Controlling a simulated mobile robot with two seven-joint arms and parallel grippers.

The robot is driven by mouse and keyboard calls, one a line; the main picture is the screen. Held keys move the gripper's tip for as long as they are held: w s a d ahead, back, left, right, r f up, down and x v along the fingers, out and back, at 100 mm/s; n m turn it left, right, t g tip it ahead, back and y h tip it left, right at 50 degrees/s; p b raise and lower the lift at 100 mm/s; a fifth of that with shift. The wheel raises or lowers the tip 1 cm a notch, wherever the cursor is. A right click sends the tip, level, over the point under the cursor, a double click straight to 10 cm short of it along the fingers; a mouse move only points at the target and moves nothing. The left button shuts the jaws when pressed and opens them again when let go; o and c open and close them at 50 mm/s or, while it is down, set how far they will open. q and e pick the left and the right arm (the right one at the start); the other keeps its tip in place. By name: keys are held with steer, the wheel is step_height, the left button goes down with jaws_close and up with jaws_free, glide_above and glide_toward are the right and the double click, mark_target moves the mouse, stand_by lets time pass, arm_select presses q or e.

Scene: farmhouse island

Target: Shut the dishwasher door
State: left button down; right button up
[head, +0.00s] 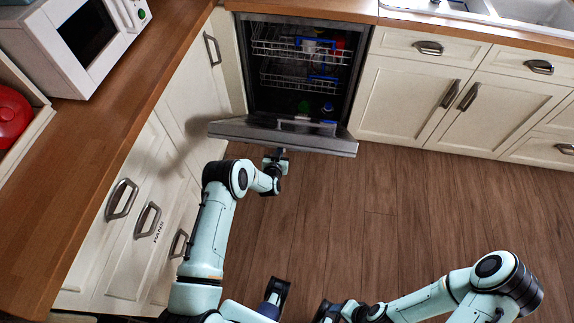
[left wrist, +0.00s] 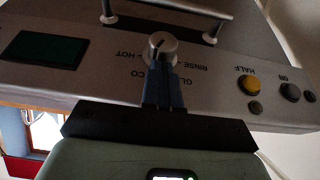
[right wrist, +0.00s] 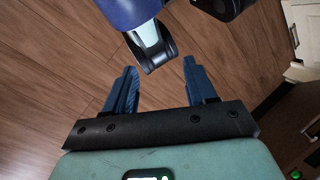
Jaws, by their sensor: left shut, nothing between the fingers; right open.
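The dishwasher door (head: 235,132) is partly open, tilted out from the lit cavity below the counter. Its grey control panel (left wrist: 215,75) fills much of the left wrist view, with a round knob (left wrist: 160,48), a dark display, a yellow button and a bar handle (left wrist: 215,28). My left gripper (head: 275,160) is at the outer side of the door, near its middle; its closed, empty fingers (left wrist: 163,75) point at the panel just by the knob. Whether they touch is unclear. My right gripper (right wrist: 160,72) is open and empty above the floor, away from the door.
Inside the dishwasher, the racks (head: 290,83) hold dishes, including blue and red ones, and sit within the cavity. Cream cabinets (head: 405,95) flank it on both sides. A counter with a microwave (head: 75,40) runs along the left. The wooden floor (head: 400,210) is clear.

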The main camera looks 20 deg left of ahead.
arm_select(q)
steer(key=w+a+r+b, duration=0.3)
steer(key=w+r+b, duration=0.4)
steer(key=w+r, duration=0.6)
steer(key=shift+w+a+r, duration=0.3)
steer(key=shift+w, duration=0.65)
arm_select(e)
step_height(320, 180, down, 6)
steer(key=shift+w+f+t, duration=0.25)
steer(key=shift+w+t, duration=0.05)
steer(key=shift+w, duration=0.1)
